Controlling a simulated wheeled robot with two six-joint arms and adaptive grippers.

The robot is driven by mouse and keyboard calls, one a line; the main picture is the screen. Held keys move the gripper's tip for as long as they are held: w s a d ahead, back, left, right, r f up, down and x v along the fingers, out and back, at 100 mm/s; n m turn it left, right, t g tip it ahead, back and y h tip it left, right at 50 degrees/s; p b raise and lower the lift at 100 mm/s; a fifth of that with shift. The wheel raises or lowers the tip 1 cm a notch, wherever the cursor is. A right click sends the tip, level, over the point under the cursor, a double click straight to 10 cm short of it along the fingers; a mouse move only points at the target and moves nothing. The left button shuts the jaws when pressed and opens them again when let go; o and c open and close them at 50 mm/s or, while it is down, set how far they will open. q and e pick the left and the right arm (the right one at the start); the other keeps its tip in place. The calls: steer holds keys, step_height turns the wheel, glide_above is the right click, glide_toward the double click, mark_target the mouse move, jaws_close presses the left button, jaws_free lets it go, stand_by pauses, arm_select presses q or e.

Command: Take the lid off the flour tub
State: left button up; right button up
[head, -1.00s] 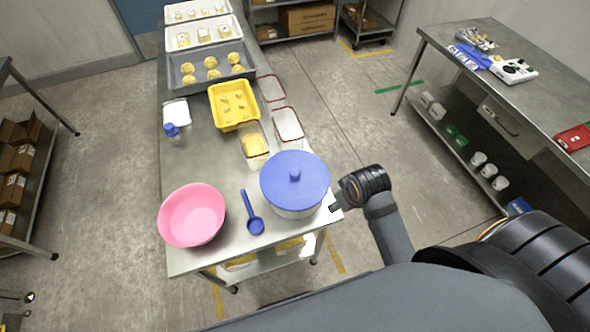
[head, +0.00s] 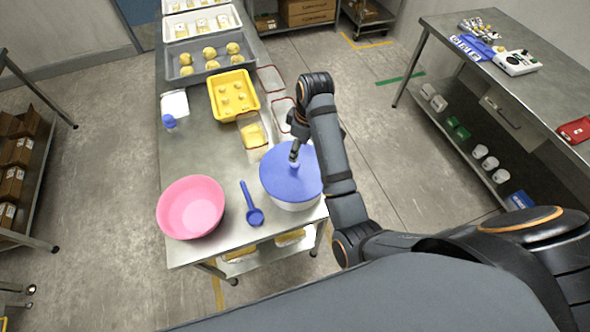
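The flour tub (head: 294,206) is white and stands at the near right corner of the steel table. Its round blue lid (head: 283,185) sits on top, with a small knob in the middle. My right gripper (head: 294,158) has come in from above and behind the tub, and its fingertips are at the knob. The fingers largely hide the knob, and I cannot tell whether they are closed around it. My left gripper is not in view.
A pink bowl (head: 190,207) and a blue scoop (head: 252,205) lie left of the tub. Behind are clear red-rimmed containers (head: 253,137), a yellow tray (head: 216,110) and a blue-capped bottle (head: 169,122). Bare table shows between the bowl and the bottle.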

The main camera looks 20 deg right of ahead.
mark_target(296, 164)
step_height(296, 164, down, 3)
steer(key=shift+w+a+r+p, duration=0.1)
steer(key=shift+a+p, duration=0.05)
steer(key=shift+p, duration=0.45)
steer(key=shift+w+a+f, duration=0.1)
steer(key=shift+f, duration=0.35)
steer(key=shift+f+p, duration=0.15)
steer(key=shift+p, duration=0.15)
steer(key=f+p, duration=0.1)
steer(key=f, duration=0.1)
steer(key=f+p, duration=0.1)
steer(key=f, duration=0.1)
steer(key=shift+w+a, duration=0.1)
steer(key=shift+w, duration=0.1)
steer(key=shift+w+f, duration=0.1)
steer(key=shift+f, duration=0.3)
steer(key=c, duration=1.1)
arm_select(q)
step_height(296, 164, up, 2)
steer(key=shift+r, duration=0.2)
arm_select(e)
jaws_close()
steer(key=shift+r, duration=0.1)
